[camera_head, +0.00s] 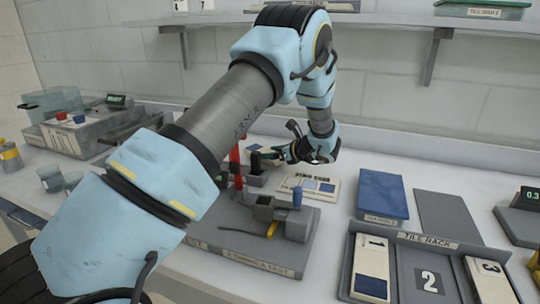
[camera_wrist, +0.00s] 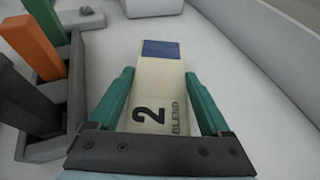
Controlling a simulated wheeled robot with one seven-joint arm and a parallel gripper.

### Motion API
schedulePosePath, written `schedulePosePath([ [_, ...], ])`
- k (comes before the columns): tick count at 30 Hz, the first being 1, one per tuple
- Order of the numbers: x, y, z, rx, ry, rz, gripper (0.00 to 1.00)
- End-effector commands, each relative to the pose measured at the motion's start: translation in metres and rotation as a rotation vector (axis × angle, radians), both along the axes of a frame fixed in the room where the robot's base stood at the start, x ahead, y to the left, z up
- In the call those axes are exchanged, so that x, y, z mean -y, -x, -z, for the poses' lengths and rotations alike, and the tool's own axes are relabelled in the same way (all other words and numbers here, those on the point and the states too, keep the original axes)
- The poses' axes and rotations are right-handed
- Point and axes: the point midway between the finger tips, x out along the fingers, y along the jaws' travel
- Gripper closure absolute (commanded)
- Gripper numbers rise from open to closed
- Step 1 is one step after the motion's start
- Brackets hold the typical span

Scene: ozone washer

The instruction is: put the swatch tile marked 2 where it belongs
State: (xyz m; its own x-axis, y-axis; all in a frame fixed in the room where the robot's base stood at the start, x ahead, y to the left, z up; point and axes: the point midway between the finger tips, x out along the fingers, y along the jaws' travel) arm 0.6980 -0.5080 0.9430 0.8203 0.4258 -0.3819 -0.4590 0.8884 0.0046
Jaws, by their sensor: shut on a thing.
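My gripper (camera_wrist: 158,76) has its two green fingers on either side of a cream tile marked 2 and BLEND (camera_wrist: 157,90), shut on it. The tile has a dark blue patch at its far end. In the head view my gripper (camera_head: 272,157) is over the back of the bench, left of the rack; I cannot make out the tile clearly there. The tile rack (camera_head: 428,240) stands at the front right. Its middle slot, marked 2 (camera_head: 429,281), shows a bare grey floor. Tile 1 (camera_head: 371,265) lies in the left slot and tile 3 (camera_head: 490,280) in the right.
A grey test stand (camera_head: 250,240) with posts and a blue cylinder is below my gripper. A shelf (camera_head: 440,32) runs above.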

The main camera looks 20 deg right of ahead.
Motion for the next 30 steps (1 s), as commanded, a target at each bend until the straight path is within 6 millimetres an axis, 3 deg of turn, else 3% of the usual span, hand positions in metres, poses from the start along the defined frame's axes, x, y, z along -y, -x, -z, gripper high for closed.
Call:
schedulePosePath([
  [5,0.000,-0.001,0.016,0.001,0.000,-0.001,0.84],
  [16,0.000,0.000,0.022,0.001,0.000,0.000,0.84],
  [17,0.000,0.000,0.021,0.001,0.000,0.000,0.16],
  [21,0.000,0.000,0.021,0.000,0.001,0.000,0.00],
  [30,0.000,-0.001,0.017,0.001,0.002,-0.001,0.00],
])
